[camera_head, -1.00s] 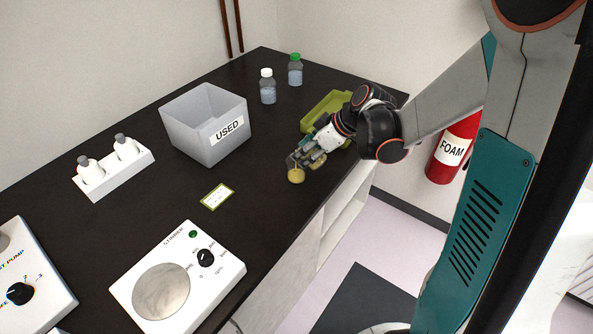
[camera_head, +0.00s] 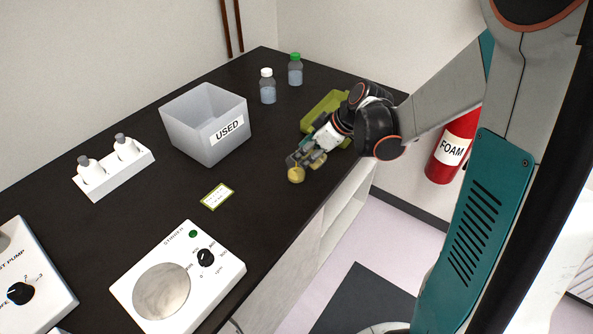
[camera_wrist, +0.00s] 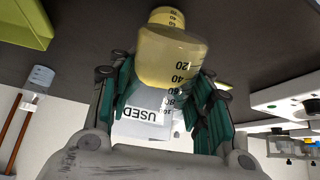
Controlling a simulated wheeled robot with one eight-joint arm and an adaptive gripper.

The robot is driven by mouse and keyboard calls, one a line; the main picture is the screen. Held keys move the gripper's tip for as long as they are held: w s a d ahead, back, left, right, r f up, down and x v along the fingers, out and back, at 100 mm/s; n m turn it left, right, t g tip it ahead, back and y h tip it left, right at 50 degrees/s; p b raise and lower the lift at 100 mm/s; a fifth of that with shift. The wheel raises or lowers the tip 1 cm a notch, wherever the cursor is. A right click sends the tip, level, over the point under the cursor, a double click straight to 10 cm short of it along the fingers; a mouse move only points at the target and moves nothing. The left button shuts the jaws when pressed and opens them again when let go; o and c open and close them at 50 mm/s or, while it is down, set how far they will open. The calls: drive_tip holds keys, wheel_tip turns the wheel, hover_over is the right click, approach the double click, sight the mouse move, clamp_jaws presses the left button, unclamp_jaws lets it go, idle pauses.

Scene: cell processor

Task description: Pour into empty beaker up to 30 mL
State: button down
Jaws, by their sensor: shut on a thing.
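My gripper (camera_head: 305,160) is shut on a clear beaker (camera_wrist: 170,60) holding yellow liquid, with black volume marks. In the head view its yellow contents (camera_head: 296,174) show just below the fingers, near the worktop's right edge. In the wrist view the fingers lie on both sides of the beaker. A narrower yellow part with marks (camera_wrist: 167,16) shows at the top of that view; I cannot tell whether it is a second beaker or part of the held one. No separate empty beaker is clearly visible, and the liquid level against 30 mL cannot be read.
An olive-green tray (camera_head: 315,110) lies behind my gripper. A USED bin (camera_head: 190,140), two bottles (camera_head: 268,92) (camera_head: 295,74), a white holder with bottles (camera_head: 125,178), a label card (camera_head: 217,196) and a stirrer (camera_head: 215,277) stand on the dark worktop. The middle front is clear.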

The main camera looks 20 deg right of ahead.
idle(0.4)
drive_tip(key=shift+f, duration=0.15)
drive_tip(key=shift+d+t+y+b, duration=0.1)
drive_tip(key=shift+t+y+b, duration=0.3)
drive_tip(key=shift+b, duration=0.55)
drive_tip(key=shift+r+t+y+b, duration=0.45)
drive_tip(key=shift+t+y+b, duration=0.05)
drive_tip(key=shift+y+b, duration=0.1)
drive_tip(key=t+y+b, duration=0.1)
drive_tip(key=b, duration=0.2)
drive_tip(key=shift+r+t+y, duration=0.25)
drive_tip(key=shift+t+y, duration=0.15)
drive_tip(key=shift+r+t+y+b, duration=0.4)
drive_tip(key=shift+t+y+b, duration=0.1)
drive_tip(key=shift+b, duration=0.5)
drive_tip(key=shift+a+r, duration=0.2)
drive_tip(key=shift+r, duration=0.1)
